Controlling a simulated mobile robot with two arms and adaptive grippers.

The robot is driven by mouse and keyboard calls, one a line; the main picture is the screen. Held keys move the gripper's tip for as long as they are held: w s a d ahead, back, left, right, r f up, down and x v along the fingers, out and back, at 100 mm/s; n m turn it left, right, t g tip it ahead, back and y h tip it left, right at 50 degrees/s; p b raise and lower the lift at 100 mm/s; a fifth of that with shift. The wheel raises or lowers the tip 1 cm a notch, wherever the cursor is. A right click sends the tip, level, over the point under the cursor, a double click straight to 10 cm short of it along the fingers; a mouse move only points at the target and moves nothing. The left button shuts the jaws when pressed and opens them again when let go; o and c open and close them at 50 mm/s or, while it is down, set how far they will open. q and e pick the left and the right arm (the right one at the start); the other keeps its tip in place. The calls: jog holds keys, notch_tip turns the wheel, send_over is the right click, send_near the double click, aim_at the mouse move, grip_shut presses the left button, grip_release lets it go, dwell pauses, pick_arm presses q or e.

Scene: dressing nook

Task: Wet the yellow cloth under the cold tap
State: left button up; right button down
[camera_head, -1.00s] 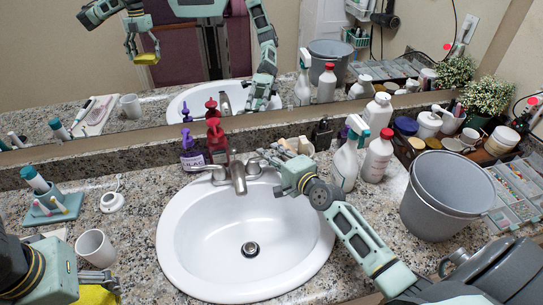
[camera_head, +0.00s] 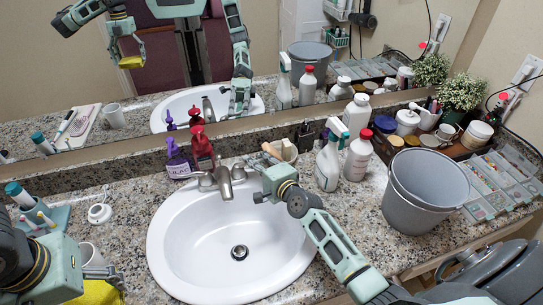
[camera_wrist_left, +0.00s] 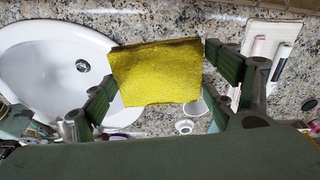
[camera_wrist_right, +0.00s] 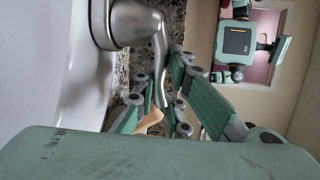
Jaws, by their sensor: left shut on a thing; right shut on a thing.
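The yellow cloth (camera_wrist_left: 158,72) is spread between the fingers of my left gripper (camera_wrist_left: 160,86), which is shut on it. In the head view the cloth (camera_head: 97,293) is low at the left, beside the basin and apart from the tap. The metal tap (camera_head: 224,182) stands at the back of the white sink (camera_head: 190,235). My right gripper (camera_head: 262,172) is at the tap's right side. In the right wrist view its fingers (camera_wrist_right: 163,102) are shut around the tap handle (camera_wrist_right: 160,60). No water stream shows. The right fingertips are mostly hidden in the head view.
Purple (camera_head: 177,160) and red (camera_head: 201,148) pump bottles stand behind the tap. A spray bottle (camera_head: 328,165), a white bottle (camera_head: 357,157) and a grey bucket (camera_head: 422,195) stand right of the sink. A white cup (camera_head: 90,254) is partly behind my left gripper. A mirror lines the back.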

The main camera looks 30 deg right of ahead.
pick_arm(q)
notch_tip(320, 180, up, 4)
jog(key=p, duration=0.3)
jog(key=shift+d+r, duration=0.15)
pick_arm(e)
jog(key=shift+s+a+r+m+h, duration=0.1)
jog(key=shift+s+r+m+h, duration=0.1)
jog(key=shift+m+h, duration=0.3)
jog(key=shift+s+a+r+m+h, duration=0.1)
jog(key=shift+s+m+h, duration=0.15)
jog(key=shift+h, duration=0.35)
pick_arm(q)
jog(key=shift+r+p, duration=0.25)
jog(key=shift+p, duration=0.05)
pick_arm(e)
jog(key=shift+f+m+h, duration=0.2)
jog(key=shift+m+h, duration=0.05)
jog(key=shift+h, duration=0.05)
jog(key=shift+f, duration=0.1)
jog(key=c, duration=1.7)
grip_release()
jog(key=shift+s, duration=0.1)
jog(key=shift+c, duration=0.2)
jog(key=s+r, duration=0.2)
jog(key=s, duration=0.9)
jog(key=shift+s+a, duration=0.25)
jog(key=shift+s, duration=0.15)
